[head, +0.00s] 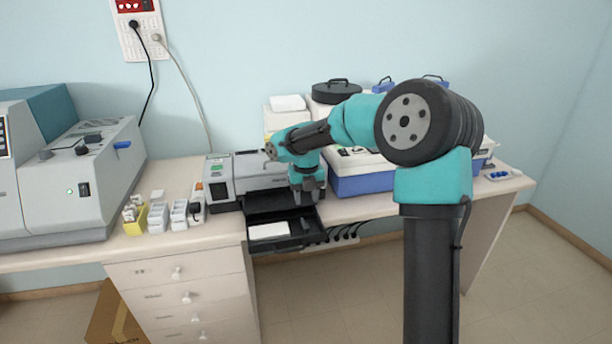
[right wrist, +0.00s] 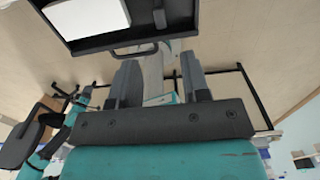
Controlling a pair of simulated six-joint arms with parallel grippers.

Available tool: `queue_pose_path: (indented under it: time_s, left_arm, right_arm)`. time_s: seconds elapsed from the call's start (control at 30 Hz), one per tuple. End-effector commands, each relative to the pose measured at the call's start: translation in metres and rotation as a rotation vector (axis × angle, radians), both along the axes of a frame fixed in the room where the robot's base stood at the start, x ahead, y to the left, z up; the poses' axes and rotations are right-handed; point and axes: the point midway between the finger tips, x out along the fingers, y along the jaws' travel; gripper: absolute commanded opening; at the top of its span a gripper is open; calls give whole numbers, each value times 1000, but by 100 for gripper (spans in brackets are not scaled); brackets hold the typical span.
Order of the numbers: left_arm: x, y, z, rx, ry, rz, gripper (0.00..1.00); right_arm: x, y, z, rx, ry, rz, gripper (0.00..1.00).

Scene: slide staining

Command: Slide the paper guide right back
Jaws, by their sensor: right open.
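The printer (head: 222,190) stands on the desk with its black paper tray (head: 285,243) pulled out over the front edge. White paper (head: 268,230) lies on the left of the tray. A small dark grey piece, which looks like the right paper guide (head: 305,224), stands right of the paper. In the right wrist view the paper (right wrist: 88,16) and the grey guide (right wrist: 159,19) show at the top. My right gripper (head: 307,199) is over the right rear of the tray; its fingers (right wrist: 160,72) are apart with nothing between them. My left gripper is not in view.
A blue and white box (head: 362,182) stands right of the printer, close to my right arm. Slide racks (head: 158,216) and a yellow holder (head: 134,214) stand to the left, by a large grey machine (head: 85,185). Black cables hang below the desk edge right of the tray.

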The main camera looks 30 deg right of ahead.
Motion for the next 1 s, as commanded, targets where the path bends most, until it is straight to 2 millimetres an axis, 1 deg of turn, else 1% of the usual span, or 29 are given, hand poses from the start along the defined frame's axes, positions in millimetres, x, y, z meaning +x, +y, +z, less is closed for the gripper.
queue_pose_path:
  time_s: [0.03,0.2,0.3,0.43,0.53,0.77,0.87,0.93,1.0]
  left_arm:
    - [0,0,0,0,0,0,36]
    - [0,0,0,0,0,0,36]
    - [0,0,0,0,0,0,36]
    - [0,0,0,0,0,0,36]
    - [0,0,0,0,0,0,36]
    - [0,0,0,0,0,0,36]
    - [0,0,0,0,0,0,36]
    - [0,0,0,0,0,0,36]
    - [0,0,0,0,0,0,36]
  right_arm:
    - [0,0,11,1,-4,0,43]
    - [0,0,43,1,-4,-1,43]
    - [0,0,57,0,-2,0,43]
    - [0,0,68,0,0,0,43]
    - [0,0,72,1,0,0,43]
    - [0,0,72,1,0,0,43]
    - [0,1,70,-3,4,0,34]
    - [1,4,65,-17,22,0,27]
    - [3,9,56,-50,58,0,21]
